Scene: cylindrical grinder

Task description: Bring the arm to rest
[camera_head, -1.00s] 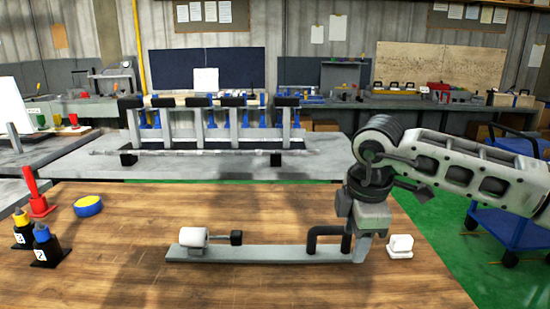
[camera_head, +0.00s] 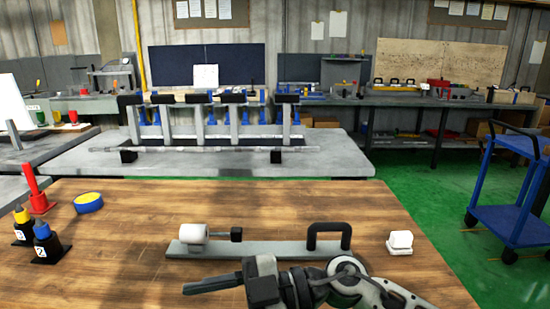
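My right arm (camera_head: 345,280) comes in at the bottom right and lies low across the front of the wooden table. Its gripper (camera_head: 190,289) points left, in front of the long grey bar (camera_head: 270,248). The dark fingers overlap from this angle, so their opening does not show. No held thing is visible at them. The bar lies on the table with a white cylinder (camera_head: 194,235) and a black knob at its left end and a black handle (camera_head: 329,234) at its right. My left gripper is not in view.
A white block (camera_head: 400,242) sits right of the bar. A grey bench (camera_head: 335,165) is behind; a blue cart (camera_head: 510,220) stands right.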

